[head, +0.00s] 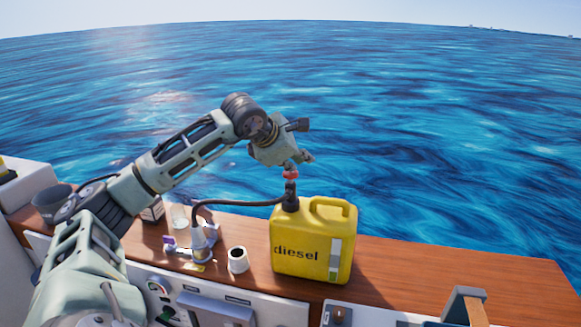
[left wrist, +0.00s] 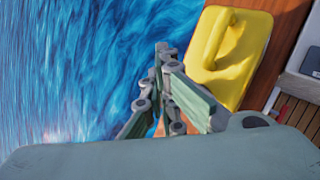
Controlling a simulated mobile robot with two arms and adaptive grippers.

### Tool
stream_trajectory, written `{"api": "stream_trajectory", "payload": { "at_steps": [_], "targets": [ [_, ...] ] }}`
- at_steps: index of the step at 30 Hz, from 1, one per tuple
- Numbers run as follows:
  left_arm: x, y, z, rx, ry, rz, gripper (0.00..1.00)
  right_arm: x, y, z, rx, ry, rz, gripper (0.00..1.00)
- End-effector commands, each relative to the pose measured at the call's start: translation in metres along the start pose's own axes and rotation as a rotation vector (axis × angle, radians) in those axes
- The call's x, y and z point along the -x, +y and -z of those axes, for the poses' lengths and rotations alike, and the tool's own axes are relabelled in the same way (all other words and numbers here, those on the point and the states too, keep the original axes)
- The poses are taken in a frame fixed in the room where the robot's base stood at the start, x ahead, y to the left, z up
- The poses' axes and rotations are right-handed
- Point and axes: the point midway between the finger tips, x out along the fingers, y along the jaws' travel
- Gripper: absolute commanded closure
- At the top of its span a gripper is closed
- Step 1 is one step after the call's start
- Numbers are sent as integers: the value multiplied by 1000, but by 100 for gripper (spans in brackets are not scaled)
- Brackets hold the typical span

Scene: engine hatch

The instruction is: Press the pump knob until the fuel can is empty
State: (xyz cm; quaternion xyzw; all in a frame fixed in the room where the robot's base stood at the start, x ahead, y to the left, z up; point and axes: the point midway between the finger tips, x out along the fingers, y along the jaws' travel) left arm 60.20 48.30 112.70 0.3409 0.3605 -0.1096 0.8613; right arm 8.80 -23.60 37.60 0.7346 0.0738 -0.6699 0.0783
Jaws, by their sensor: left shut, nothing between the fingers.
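The yellow fuel can (head: 312,240), marked "diesel", stands upright on the wooden counter. A strip on its front is pale in its upper part and green at the bottom. The pump (head: 291,200) rises from the can's neck, with a red knob (head: 290,175) on top. My left gripper (head: 289,166) is shut and empty, pointing down right at the knob; it seems to touch it, but I cannot be sure. In the left wrist view the shut fingers (left wrist: 163,52) hide the knob, and the can (left wrist: 228,60) lies to their right. My right gripper is out of view.
A dark hose (head: 240,203) runs left from the pump to a grey fitting (head: 200,243). A white cup (head: 237,260), a glass (head: 179,217) and a dark bucket (head: 52,203) stand on the counter (head: 440,278). The counter right of the can is mostly clear; water lies beyond.

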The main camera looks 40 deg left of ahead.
Motion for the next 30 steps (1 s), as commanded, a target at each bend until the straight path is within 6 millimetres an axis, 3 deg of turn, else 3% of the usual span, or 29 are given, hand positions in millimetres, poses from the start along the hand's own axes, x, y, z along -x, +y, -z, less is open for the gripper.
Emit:
{"api": "stream_trajectory", "payload": {
  "at_steps": [30],
  "targets": [
    [-8, -6, 7, 0, 5, 3, 100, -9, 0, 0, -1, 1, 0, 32]
  ]
}}
